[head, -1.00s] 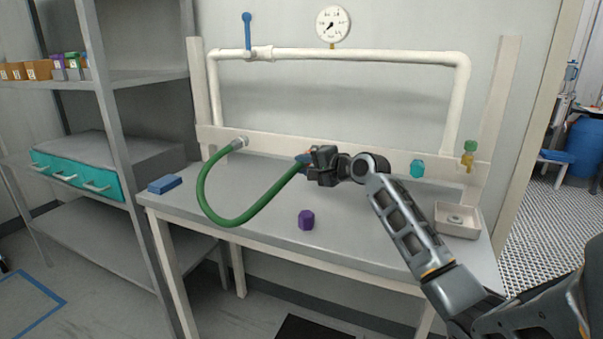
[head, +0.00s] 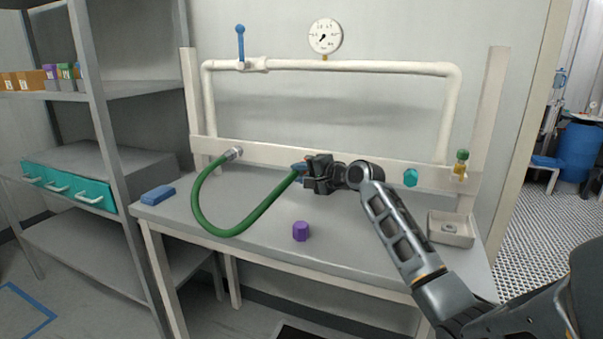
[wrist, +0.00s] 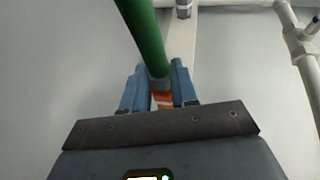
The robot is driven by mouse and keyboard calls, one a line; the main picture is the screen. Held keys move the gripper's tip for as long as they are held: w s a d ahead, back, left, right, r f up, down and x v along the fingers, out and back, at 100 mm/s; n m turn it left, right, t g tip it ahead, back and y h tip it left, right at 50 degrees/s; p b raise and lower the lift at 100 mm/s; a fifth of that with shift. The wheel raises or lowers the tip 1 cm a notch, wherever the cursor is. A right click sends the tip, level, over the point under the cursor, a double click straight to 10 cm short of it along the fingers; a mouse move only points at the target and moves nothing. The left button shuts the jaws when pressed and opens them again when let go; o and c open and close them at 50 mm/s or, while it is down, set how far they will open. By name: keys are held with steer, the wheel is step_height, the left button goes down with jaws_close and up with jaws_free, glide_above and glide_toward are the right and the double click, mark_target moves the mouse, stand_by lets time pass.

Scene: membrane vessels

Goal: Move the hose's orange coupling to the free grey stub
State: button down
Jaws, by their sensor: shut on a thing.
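My gripper (head: 300,168) is shut on the orange coupling (wrist: 162,99) at the free end of the green hose (head: 212,232). The wrist view shows the coupling between the two blue fingertips, with the hose rising from it. In the head view my gripper is just in front of the white rail, above the bench, and hides most of the coupling. The hose sags in a loop to a grey fitting (head: 235,153) at the rail's left. I cannot make out a free grey stub in the head view; my gripper covers part of the rail.
On the bench are a purple cap (head: 300,231), a blue block (head: 158,195) and a pale tray (head: 451,231). The rail carries a teal cap (head: 411,177) and a green-topped brass fitting (head: 461,165) at right. White pipework (head: 350,67) with a gauge (head: 325,36) stands above.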

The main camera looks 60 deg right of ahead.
steer(key=shift+d+b, duration=0.55)
steer(key=shift+d, duration=0.6)
steer(key=c, duration=0.8)
jaws_free()
steer(key=shift+v, duration=3.85)
